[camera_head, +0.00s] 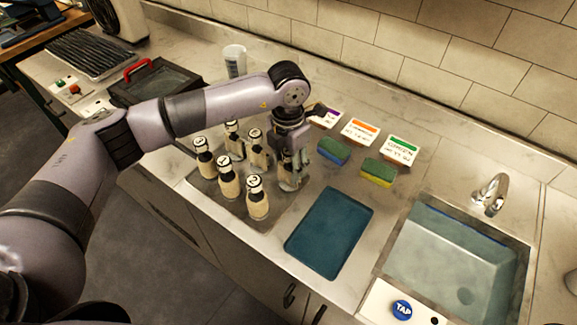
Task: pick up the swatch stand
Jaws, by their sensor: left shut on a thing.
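Three white cards with coloured bands, which look like the swatch stands, stand at the back of the counter: a purple one (325,118) partly hidden by my arm, an orange one (360,132) and a green one (401,149). My left gripper (291,172) points down in front of and left of them, apart from the cards. It is shut on a pale bottle (289,183), mostly hidden by the fingers, at the right end of the back row of bottles. I cannot tell whether that bottle is lifted. My right gripper is not in view.
Several cream bottles with black tops (257,200) stand close beside the gripper. A blue sponge (334,151) and a green-yellow sponge (378,173) lie before the cards. A teal tray (329,233) and a sink (458,262) are to the right. A white cup (235,61) stands behind my arm.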

